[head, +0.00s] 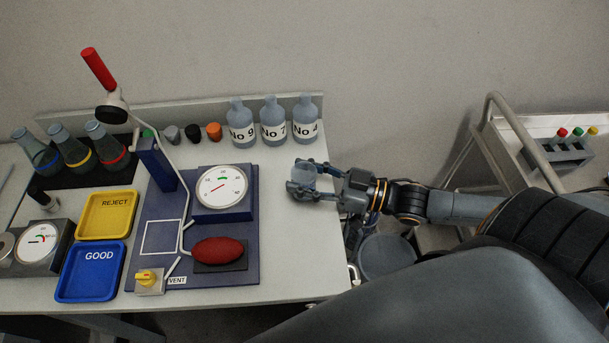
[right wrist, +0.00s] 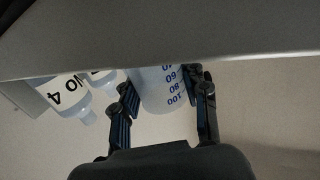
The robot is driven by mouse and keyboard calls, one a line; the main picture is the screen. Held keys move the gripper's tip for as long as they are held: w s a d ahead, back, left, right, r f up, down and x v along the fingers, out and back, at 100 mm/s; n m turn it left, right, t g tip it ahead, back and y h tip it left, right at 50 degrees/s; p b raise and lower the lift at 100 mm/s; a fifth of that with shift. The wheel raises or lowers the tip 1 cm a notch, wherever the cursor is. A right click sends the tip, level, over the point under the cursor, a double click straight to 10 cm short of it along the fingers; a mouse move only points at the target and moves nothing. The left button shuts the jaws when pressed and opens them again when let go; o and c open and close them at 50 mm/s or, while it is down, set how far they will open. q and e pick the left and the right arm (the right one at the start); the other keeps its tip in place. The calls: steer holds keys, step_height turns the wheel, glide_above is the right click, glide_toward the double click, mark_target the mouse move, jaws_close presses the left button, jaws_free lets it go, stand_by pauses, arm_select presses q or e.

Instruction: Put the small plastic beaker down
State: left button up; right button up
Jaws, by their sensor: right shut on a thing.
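The small plastic beaker (head: 304,176) is translucent and pale, held at the right end of the table in the head view. My right gripper (head: 306,183) is shut on it, with one finger on each side. In the right wrist view the beaker (right wrist: 164,92) shows blue graduation marks, upside down in the picture, between the fingers of the gripper (right wrist: 164,105). The beaker is over the table top (head: 290,256); I cannot tell whether its base touches it. My left gripper is not in view.
Bottles No 9 (head: 241,124), No 7 (head: 273,122) and No 4 (head: 305,120) stand behind the beaker. A blue panel with a gauge (head: 221,188) lies to its left. The table is clear in front of the beaker. A cart (head: 497,153) stands at the right.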

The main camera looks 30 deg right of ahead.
steer(key=shift+f, duration=0.1)
steer(key=o, duration=0.9)
steer(key=shift+o, duration=0.2)
steer(key=shift+r, duration=0.2)
steer(key=shift+s+d+f, duration=0.1)
steer(key=shift+s+d, duration=0.05)
steer(key=shift+s, duration=0.05)
steer(key=p+v, duration=0.2)
steer(key=v, duration=0.9)
steer(key=shift+p, duration=0.35)
steer(key=shift+o, duration=0.6)
steer(key=shift+s+d, duration=0.2)
steer(key=shift+s, duration=0.05)
